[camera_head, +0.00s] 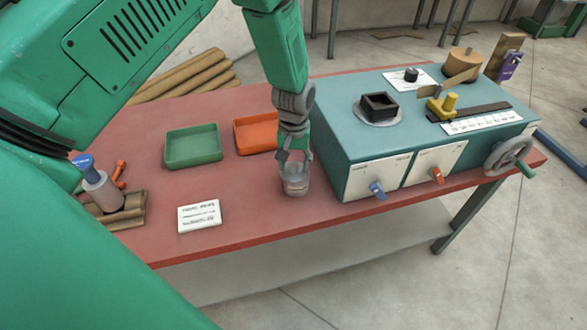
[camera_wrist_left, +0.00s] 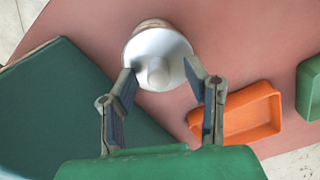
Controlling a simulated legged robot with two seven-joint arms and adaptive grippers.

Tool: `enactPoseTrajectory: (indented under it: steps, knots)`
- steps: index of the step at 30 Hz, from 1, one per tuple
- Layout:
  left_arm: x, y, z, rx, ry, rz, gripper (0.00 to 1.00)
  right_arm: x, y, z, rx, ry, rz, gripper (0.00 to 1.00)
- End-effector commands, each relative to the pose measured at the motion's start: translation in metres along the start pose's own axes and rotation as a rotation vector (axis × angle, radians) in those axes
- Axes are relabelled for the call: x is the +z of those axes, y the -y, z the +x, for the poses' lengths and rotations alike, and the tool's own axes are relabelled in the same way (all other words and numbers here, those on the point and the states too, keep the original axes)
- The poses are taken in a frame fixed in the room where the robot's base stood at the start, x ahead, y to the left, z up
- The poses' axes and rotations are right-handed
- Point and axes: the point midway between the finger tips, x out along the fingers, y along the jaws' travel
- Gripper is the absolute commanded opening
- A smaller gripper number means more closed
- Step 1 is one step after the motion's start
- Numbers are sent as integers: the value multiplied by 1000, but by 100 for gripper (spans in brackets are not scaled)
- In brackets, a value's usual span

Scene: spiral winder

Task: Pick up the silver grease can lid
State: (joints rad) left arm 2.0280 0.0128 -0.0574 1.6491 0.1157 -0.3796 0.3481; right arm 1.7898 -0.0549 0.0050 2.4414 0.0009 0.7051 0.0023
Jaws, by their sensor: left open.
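The silver grease can (camera_head: 296,188) stands on the red table, left of the teal machine. Its lid is pale silver with a round knob, and it shows from above in the left wrist view (camera_wrist_left: 150,47). My left gripper (camera_head: 294,160) points down over the can. In the left wrist view the left gripper (camera_wrist_left: 160,72) is open, with one finger on each side of the knob, close to the lid. I cannot tell whether the fingers touch the lid. The gripper partly hides the can's top in the head view. My right gripper is not in view.
The teal machine (camera_head: 352,155) stands close to the right of the can. An orange tray (camera_head: 255,144) and a green tray (camera_head: 193,162) lie to the left. A white card (camera_head: 199,216) lies near the front edge of the red table (camera_head: 250,210). A blue-topped bottle (camera_head: 101,191) stands far left.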

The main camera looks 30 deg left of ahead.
Motion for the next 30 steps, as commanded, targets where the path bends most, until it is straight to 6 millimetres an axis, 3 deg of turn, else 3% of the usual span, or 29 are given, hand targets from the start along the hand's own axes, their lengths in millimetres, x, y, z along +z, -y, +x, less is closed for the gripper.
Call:
enactPoseTrajectory:
  steps: [9, 10, 13, 14, 24, 30]
  knots:
    - [-1, 2, 9, 3, -1, 0, 42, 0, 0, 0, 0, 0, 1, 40]
    - [-1, 3, 9, 3, -1, 0, 39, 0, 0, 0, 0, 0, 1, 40]
    - [-1, 3, 10, 3, 0, 0, 4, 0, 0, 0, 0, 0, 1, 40]
    - [-1, 3, 10, 3, 0, 0, 0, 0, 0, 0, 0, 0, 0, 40]
    - [-1, 2, 8, 1, 0, 0, 0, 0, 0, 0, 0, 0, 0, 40]
    - [-2, 2, -22, 4, -4, 0, 0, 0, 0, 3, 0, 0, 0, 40]
